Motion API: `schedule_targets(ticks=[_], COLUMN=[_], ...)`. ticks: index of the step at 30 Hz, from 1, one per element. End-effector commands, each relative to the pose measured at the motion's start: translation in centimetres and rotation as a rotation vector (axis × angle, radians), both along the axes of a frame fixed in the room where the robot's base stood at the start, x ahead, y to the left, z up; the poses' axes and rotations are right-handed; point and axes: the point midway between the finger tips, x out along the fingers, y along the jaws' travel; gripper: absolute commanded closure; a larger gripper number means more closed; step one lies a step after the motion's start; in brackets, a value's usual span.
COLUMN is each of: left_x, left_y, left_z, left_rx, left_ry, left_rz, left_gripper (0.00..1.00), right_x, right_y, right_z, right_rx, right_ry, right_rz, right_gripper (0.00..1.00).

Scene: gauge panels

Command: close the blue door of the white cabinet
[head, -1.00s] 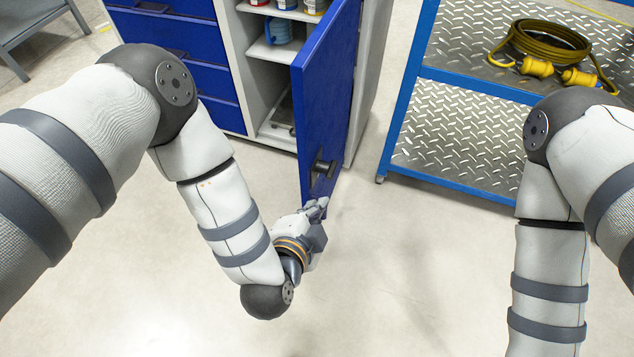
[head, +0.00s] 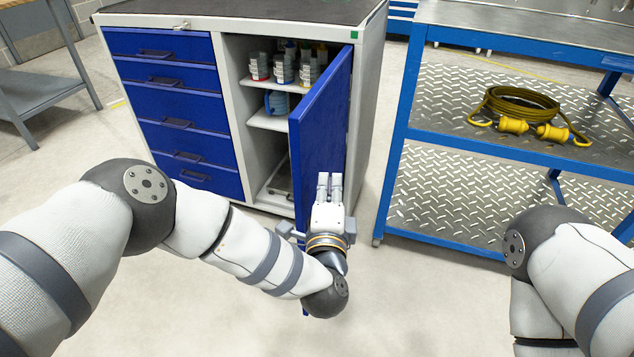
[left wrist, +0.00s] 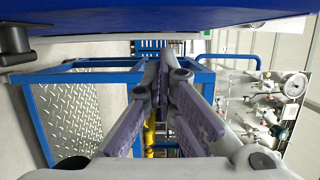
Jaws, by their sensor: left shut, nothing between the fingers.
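The white cabinet (head: 236,75) stands ahead. Its blue door (head: 318,125) is swung wide open from the right side of the shelf compartment, its outer face turned to the right. My left gripper (head: 329,178) is shut and empty, in front of that outer face, fingers pointing toward the cabinet. In the left wrist view the door (left wrist: 170,14) fills the top edge, with its dark handle (left wrist: 14,42) at the upper left; the gripper fingers (left wrist: 166,60) show below it, apart from the handle. The head view hides the handle behind the gripper. My right gripper is out of view.
Blue drawers (head: 180,125) fill the cabinet's left half. Cans (head: 284,70) and a blue mug (head: 277,102) stand on its shelves. A blue-framed metal cart (head: 465,190) with a coiled yellow cable (head: 525,105) stands close on the right. A grey table (head: 40,95) is at left.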

Motion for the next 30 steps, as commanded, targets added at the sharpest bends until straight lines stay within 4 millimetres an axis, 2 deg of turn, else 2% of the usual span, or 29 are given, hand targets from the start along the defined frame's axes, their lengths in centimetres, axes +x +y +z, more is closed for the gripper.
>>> schedule_targets(ticks=[1,6,18,22,26,30], left_x=[0.3,0.7,0.7,0.9,1.4,2.4], left_y=[0.8,2.2,2.5,3.3,5.4,9.3], left_z=[0.6,0.6,0.5,0.6,0.9,1.1], left_rx=[-0.001,-0.001,-0.002,0.001,0.004,0.008], left_ry=[-0.007,-0.007,-0.006,-0.008,-0.011,-0.014], left_rz=[0.003,0.000,-0.003,-0.018,-0.061,-0.141], left_gripper=[1.00,1.00,1.00,1.00,1.00,1.00], right_x=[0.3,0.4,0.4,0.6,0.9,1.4], right_y=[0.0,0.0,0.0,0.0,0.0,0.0], right_z=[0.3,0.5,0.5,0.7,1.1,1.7], right_rx=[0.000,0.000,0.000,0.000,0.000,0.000], right_ry=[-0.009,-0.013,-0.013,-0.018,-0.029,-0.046], right_rz=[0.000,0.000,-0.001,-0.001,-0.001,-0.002], right_gripper=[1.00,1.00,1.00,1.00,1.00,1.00])
